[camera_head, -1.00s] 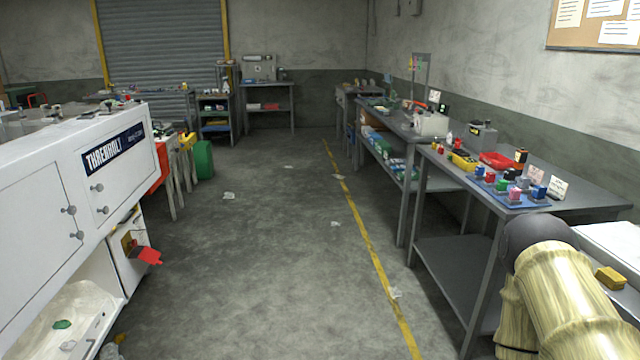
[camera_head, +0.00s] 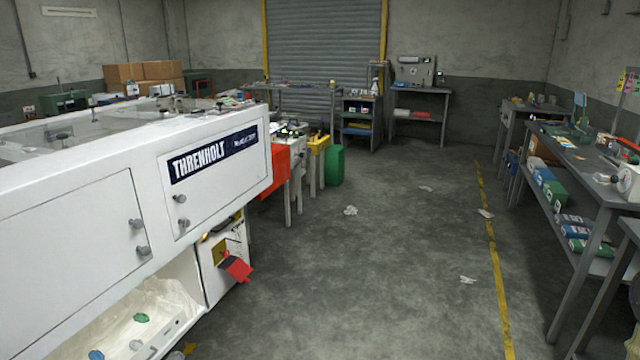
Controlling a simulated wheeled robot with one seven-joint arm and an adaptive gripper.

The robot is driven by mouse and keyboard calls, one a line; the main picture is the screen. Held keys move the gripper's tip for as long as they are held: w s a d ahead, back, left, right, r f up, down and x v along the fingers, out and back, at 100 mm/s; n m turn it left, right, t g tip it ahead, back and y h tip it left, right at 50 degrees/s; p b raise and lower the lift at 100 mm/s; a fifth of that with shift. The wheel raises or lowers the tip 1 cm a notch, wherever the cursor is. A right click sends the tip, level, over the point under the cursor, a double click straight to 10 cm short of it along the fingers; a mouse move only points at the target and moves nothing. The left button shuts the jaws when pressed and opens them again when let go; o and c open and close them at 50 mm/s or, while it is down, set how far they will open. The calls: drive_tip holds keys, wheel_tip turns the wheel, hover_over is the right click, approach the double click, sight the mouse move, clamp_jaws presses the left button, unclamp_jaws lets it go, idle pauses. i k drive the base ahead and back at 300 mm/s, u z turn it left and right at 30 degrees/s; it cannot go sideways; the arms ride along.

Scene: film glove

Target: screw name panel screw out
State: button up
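The name panel (camera_head: 213,156) is a dark blue plate with white lettering reading THRENHOLT, on the white machine (camera_head: 60,220) at the left. Its screws are too small to make out at this distance. Round grey knobs (camera_head: 181,223) sit on the machine door below the panel. My gripper is not in this view, so its state does not show.
A red flap (camera_head: 237,268) juts out near the machine's lower corner. A red bin (camera_head: 277,168) and a green container (camera_head: 334,166) stand beyond. Workbenches (camera_head: 602,212) line the right. The grey floor (camera_head: 380,270) between is mostly clear, with scraps and a yellow line.

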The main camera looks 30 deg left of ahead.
sight(182, 199)
drive_tip(key=u, duration=0.55)
drive_tip(key=i, duration=1.3)
drive_tip(key=u, duration=1.9)
drive_tip(key=i, duration=0.8)
drive_tip(key=u, duration=0.65)
